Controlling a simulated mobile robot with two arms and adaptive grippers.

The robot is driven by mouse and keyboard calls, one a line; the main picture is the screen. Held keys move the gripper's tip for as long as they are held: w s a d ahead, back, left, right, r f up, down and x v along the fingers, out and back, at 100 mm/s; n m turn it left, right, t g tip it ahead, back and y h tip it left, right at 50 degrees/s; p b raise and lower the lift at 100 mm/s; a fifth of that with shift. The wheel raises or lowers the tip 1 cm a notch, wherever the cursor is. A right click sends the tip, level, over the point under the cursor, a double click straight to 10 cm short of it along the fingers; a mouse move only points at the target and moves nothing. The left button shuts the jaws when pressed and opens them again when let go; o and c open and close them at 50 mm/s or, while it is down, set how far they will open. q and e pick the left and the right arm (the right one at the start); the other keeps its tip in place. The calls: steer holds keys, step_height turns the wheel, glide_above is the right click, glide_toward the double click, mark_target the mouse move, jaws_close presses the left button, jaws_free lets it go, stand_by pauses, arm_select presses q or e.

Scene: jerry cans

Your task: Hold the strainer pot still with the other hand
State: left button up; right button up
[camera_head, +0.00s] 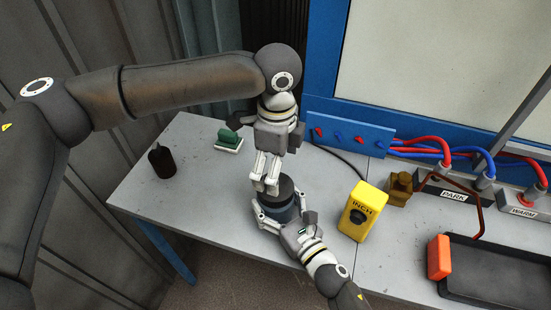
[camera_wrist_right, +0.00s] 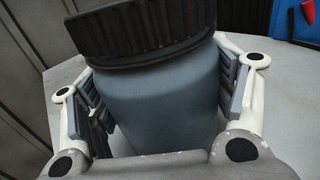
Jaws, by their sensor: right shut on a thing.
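The strainer pot (camera_head: 282,207) stands near the front edge of the grey table, with a blue-grey body and a black ribbed lid (camera_head: 284,188). In the right wrist view its body (camera_wrist_right: 160,110) fills the space between the fingers, under the lid (camera_wrist_right: 140,30). My right gripper (camera_head: 277,218) is shut on the pot's body, one finger on each side. My left gripper (camera_head: 264,184) points down from above, beside and partly in front of the lid in the head view. I cannot tell whether it touches the lid or how far its fingers are apart.
A green-handled block (camera_head: 229,141) and dark bottle (camera_head: 162,161) are at left. A blue panel (camera_head: 350,135), cables, a black tray (camera_head: 495,272) and an orange block (camera_head: 439,257) lie further right.

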mark_target(275, 202)
arm_select(q)
steer(key=n, duration=0.6)
steer(key=shift+r+n, duration=0.2)
steer(key=shift+n, duration=0.1)
steer(key=n, duration=0.4)
steer(key=shift+r+n, duration=0.15)
steer(key=shift+n, duration=0.25)
steer(key=n, duration=0.6)
steer(key=shift+r, duration=0.2)
steer(key=n, duration=0.5)
steer(key=shift+a+r+n, duration=0.1)
steer(key=shift+r+n, duration=0.05)
steer(key=shift+n, duration=0.25)
steer(key=shift+f, duration=4)
